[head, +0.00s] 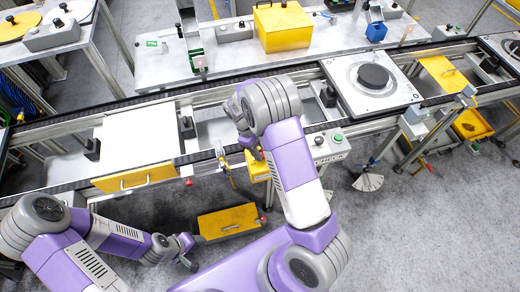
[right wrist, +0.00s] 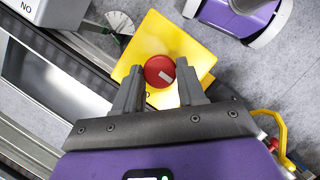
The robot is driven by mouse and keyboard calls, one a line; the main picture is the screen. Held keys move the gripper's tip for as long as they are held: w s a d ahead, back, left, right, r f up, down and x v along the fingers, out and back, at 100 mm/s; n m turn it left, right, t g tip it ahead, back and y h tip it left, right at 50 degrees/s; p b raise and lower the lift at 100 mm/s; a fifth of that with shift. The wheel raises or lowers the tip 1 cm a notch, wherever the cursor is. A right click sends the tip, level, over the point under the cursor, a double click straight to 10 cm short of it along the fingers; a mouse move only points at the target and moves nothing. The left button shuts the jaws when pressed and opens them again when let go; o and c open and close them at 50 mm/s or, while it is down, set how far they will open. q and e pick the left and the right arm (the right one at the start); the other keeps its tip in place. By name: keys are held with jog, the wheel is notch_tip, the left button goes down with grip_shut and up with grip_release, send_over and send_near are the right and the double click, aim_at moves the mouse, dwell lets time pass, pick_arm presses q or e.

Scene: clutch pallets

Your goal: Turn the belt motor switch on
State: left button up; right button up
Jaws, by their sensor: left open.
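The belt motor switch is a red round knob (right wrist: 159,71) with a white mark, on a yellow box (right wrist: 185,42) in the right wrist view. My right gripper (right wrist: 160,92) is open, with one finger on each side of the knob's near part. I cannot tell whether either finger touches it. In the head view the yellow box (head: 258,168) shows partly beside my right arm, which hides the knob and most of that gripper. My left gripper (head: 188,256) is open and empty, low over the floor at the left, far from the switch.
The conveyor carries a white pallet (head: 138,136) at left and a pallet with a black disc (head: 373,78) at right. A button box (head: 328,147) and a fan-shaped plate (head: 368,182) are right of the switch.

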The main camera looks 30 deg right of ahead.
jog(key=shift+c, duration=1.1)
jog(key=shift+d+m, duration=0.1)
jog(key=shift+m, duration=0.3)
jog(key=m, duration=0.1)
jog(key=m+y, duration=0.1)
jog(key=m, duration=0.1)
jog(key=shift+d+m+g+y, duration=0.15)
jog(key=shift+m+g+y, duration=0.15)
jog(key=shift+g, duration=0.1)
jog(key=m+y, duration=0.1)
jog(key=m, duration=0.3)
jog(key=shift+d+m+y, duration=0.15)
jog(key=shift+m+y, duration=0.15)
jog(key=shift+y, duration=0.1)
jog(key=m, duration=0.2)
jog(key=m+y, duration=0.1)
jog(key=m, duration=0.1)
jog(key=shift+d+t+y, duration=0.1)
jog(key=shift+t+y, duration=0.2)
jog(key=shift+t, duration=0.1)
jog(key=shift+s+d+m+t+y, duration=0.1)
jog(key=shift+m+t+y, duration=0.25)
jog(key=shift+m, duration=0.9)
jog(key=shift+m+t+y, duration=0.25)
jog(key=shift+m+t, duration=0.1)
jog(key=shift+m, duration=0.9)
jog(key=o, duration=1)
